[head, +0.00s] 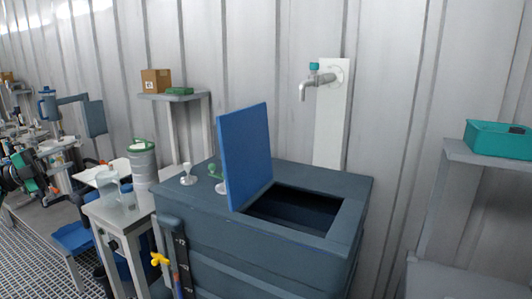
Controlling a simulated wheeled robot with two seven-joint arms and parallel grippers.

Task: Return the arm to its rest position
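I cannot clearly make out my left gripper. Grey, black and green parts (28,172) crowd the left edge, and I cannot tell whether any of them are mine. No fingertips and no held thing can be picked out there. My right gripper does not show. A dark blue-grey tank (255,240) stands in the middle. Its blue lid (246,155) stands upright, and the opening (295,210) beside it is dark inside. No gripper shows at the tank or its lid.
A tap (318,82) juts from a white wall panel behind the tank. A small side table (125,212) with a clear vessel and a grey canister (143,163) stands left of it. A shelf (490,158) at right bears a teal tray (498,141).

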